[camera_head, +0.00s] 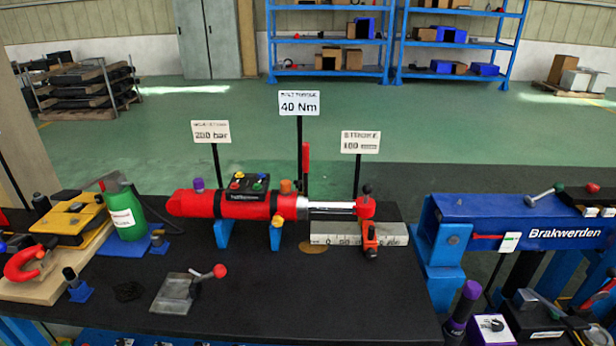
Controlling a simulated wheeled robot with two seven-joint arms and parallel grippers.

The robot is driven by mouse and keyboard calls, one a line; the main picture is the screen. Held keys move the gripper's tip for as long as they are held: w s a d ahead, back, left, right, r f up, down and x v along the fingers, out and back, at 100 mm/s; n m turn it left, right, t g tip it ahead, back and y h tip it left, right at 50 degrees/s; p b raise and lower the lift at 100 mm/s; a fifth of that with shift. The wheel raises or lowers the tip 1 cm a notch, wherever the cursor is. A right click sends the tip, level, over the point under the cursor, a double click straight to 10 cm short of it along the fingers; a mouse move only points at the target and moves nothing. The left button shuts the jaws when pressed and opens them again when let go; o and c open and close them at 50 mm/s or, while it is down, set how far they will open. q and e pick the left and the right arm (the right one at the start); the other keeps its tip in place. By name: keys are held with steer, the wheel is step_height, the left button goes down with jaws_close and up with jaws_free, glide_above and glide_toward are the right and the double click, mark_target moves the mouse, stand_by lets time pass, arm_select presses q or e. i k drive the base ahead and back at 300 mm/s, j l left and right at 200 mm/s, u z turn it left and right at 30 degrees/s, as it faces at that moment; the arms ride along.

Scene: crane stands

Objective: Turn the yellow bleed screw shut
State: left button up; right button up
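A red hydraulic cylinder (240,204) lies level on two blue supports (222,233) on the black bench. A small yellow knob, which looks like the bleed screw (278,221), sits low on the cylinder's front side near its right end. I cannot tell from here how far it is turned. A silver rod (331,207) comes out of the cylinder's right end to a red end piece (365,208). Neither of my grippers is in view, and nothing touches the yellow knob.
A black box with coloured knobs (249,187) and an orange cap (287,186) are above the cylinder. A ruler block (340,234) with an orange slider (370,240) lies right. A grey plate with a red-knobbed lever (181,292) lies in front. A green bottle (126,215) stands left.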

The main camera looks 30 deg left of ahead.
mark_target(277, 221)
steer(key=u, duration=1.4)
